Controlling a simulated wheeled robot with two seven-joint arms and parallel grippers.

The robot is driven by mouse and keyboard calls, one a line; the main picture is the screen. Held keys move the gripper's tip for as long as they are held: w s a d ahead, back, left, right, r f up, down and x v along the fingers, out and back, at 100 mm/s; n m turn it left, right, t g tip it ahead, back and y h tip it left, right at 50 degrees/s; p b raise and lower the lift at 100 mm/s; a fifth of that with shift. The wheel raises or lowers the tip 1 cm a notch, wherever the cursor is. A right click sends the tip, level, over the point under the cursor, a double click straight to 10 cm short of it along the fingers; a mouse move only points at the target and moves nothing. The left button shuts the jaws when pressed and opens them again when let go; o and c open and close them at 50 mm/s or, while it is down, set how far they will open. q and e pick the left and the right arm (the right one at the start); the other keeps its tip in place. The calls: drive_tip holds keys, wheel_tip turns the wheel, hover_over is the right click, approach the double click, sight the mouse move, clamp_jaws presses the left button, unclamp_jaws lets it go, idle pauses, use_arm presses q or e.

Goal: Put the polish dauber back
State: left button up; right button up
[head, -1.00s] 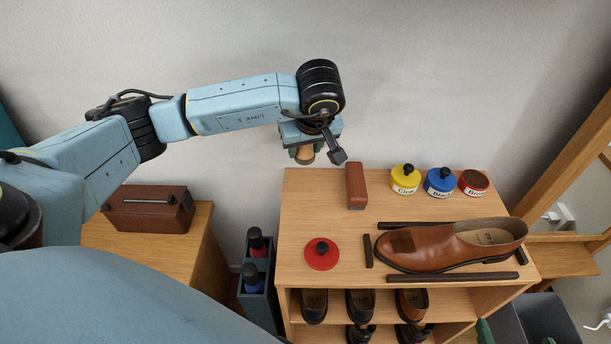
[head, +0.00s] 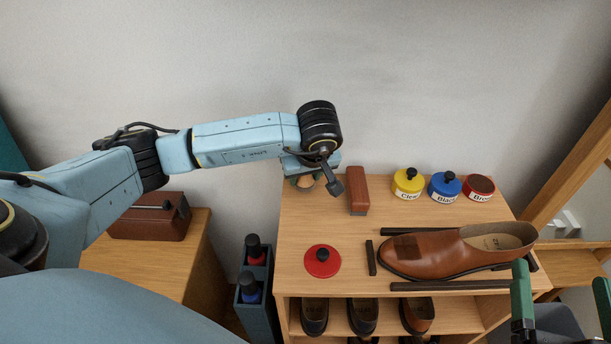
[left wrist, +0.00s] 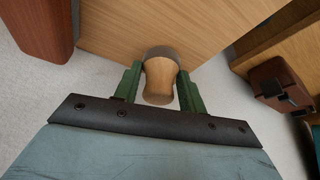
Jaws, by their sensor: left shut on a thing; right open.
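The polish dauber has a tan, waisted wooden handle (left wrist: 160,82) and a dark grey end. In the left wrist view it is upright between the green fingers of my left gripper (left wrist: 159,90), which is shut on it. In the head view my left gripper (head: 305,184) is low at the back left corner of the wooden shelf top (head: 300,225), and the dauber is mostly hidden. I cannot tell whether the dauber touches the top. My right gripper (head: 562,300) is open and empty at the lower right.
A brown brush block (head: 358,195) stands just right of my left gripper. A red lid (head: 322,262) lies front left. Left are a bottle rack (head: 262,310) and box (head: 150,220).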

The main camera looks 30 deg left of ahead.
drive_tip(key=shift+r, duration=0.1)
use_arm(q)
drive_tip(key=shift+f, duration=0.1)
drive_tip(key=o, duration=0.9)
use_arm(e)
drive_tip(key=shift+s+r+t, duration=0.1)
drive_tip(key=shift+r+t, duration=0.2)
drive_tip(key=shift+r, duration=0.05)
use_arm(q)
drive_tip(key=p+v, duration=0.2)
drive_tip(key=v, duration=0.4)
drive_tip(key=shift+w, duration=0.1)
drive_tip(key=shift+p+v, duration=1.15)
drive_tip(key=shift+v, duration=2)
use_arm(e)
drive_tip(key=s+d+f+g+h, duration=0.2)
drive_tip(key=s+f+g, duration=0.1)
drive_tip(key=f+g, duration=0.3)
drive_tip(key=s+d+f+g+h, duration=0.2)
drive_tip(key=f+g, duration=0.4)
drive_tip(key=f, duration=0.3)
drive_tip(key=shift+s+d+f+m, duration=0.4)
drive_tip(key=shift+s+d, duration=0.2)
drive_tip(key=shift+s, duration=0.5)
